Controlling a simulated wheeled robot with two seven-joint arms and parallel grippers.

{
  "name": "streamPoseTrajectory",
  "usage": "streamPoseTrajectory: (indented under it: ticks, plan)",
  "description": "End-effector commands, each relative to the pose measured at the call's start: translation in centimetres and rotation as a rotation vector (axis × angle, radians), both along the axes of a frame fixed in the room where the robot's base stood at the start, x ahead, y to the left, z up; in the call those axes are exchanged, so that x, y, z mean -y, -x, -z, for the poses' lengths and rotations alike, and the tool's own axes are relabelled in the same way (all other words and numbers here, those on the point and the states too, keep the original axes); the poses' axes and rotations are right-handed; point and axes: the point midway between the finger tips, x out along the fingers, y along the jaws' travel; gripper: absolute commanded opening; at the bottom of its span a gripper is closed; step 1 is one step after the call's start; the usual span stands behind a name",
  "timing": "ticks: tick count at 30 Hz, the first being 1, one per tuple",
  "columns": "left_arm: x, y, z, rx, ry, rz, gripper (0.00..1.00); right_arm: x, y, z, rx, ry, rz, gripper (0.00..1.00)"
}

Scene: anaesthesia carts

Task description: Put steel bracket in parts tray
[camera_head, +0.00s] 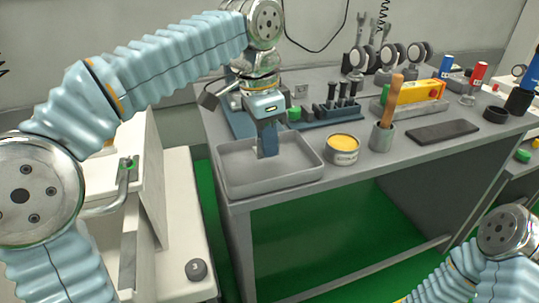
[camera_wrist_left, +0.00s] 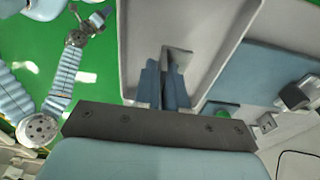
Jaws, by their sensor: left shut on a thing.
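The parts tray (camera_head: 232,188) is a shallow grey rectangular tray at the near left corner of the bench. It also shows in the left wrist view (camera_wrist_left: 135,50). My left gripper (camera_head: 267,152) points down into the tray area. In the left wrist view its blue fingers (camera_wrist_left: 165,88) are shut on the steel bracket (camera_wrist_left: 178,58), a small grey angled piece. The bracket is over the tray floor; whether it touches the floor I cannot tell. In the head view the fingers mostly hide the bracket. My right arm shows at the lower right, its gripper out of view.
A tin with yellow contents (camera_head: 343,149) stands just right of the tray. A cup with a wooden-handled tool (camera_head: 383,136) and a dark mat (camera_head: 443,131) are farther right. Behind stand a blue rack of black tools (camera_head: 335,113) and a yellow level (camera_head: 415,92).

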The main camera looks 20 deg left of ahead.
Motion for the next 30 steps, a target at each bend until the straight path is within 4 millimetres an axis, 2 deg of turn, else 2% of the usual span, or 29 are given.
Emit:
streamPoseTrajectory:
  ticks: [2,7,18,19,23,30]
  plan:
    - [0.3,-0.5,1.0,-0.004,-0.002,0.000,0.00,0.0,0.0,0.2,0.000,0.001,0.001,0.43]
    - [0.2,-0.4,3.7,-0.003,-0.001,-0.001,0.00,0.3,-0.1,1.1,0.003,0.004,0.006,0.43]
    - [0.2,-0.4,4.1,-0.001,0.000,-0.001,0.00,0.4,-0.2,1.2,0.003,0.005,0.007,0.43]
    - [0.2,-0.4,4.0,-0.001,0.000,-0.001,0.15,0.4,-0.2,1.1,0.003,0.005,0.007,0.43]
    - [0.2,-0.4,3.9,-0.001,0.000,-0.001,0.35,0.4,-0.2,1.1,0.003,0.005,0.007,0.43]
    - [0.2,-0.4,3.9,-0.001,0.000,-0.001,0.36,0.4,-0.2,1.1,0.003,0.005,0.007,0.43]
